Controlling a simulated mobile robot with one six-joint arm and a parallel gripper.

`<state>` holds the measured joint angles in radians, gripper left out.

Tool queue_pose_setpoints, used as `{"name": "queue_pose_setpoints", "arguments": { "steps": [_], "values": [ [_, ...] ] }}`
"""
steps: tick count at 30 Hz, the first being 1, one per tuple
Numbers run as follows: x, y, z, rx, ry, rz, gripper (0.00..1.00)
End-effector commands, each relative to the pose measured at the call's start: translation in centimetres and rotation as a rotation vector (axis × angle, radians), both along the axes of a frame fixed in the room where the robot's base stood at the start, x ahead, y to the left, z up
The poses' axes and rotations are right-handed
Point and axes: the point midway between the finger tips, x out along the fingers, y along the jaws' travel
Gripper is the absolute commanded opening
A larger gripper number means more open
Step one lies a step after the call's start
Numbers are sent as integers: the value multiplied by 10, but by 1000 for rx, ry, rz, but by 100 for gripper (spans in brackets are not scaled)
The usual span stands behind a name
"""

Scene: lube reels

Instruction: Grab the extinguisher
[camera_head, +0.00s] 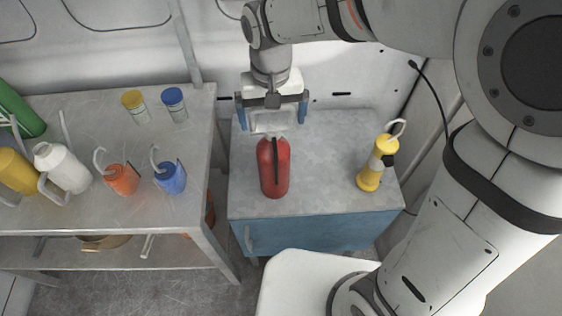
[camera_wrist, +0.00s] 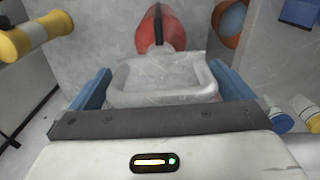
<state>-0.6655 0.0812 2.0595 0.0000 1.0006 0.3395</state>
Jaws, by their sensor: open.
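The red extinguisher (camera_head: 273,168) stands on the blue cabinet (camera_head: 300,230), near its left side. A dark strip runs down its front. In the wrist view the extinguisher (camera_wrist: 172,28) shows at the top middle, beyond the fingertips. My gripper (camera_head: 272,122) is open, with its blue fingers apart, just behind the extinguisher in the head view. The extinguisher lies outside the fingers. I cannot tell whether anything touches it.
A metal workbench (camera_head: 100,215) at left holds jugs, an orange can (camera_head: 121,179), a blue can (camera_head: 170,177) and small capped bottles. The cabinet top between extinguisher and yellow item is clear.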

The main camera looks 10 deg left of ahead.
Motion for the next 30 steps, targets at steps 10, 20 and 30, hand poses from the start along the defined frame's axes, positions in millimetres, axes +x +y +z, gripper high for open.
{"name": "queue_pose_setpoints", "arguments": {
  "steps": [10, 20, 30],
  "values": [
    [0, 0, 0, 0, 0, 1, 77],
    [0, 0, 0, -1, 0, 1, 50],
    [0, 0, 0, -1, 1, 2, 22]
  ]
}}
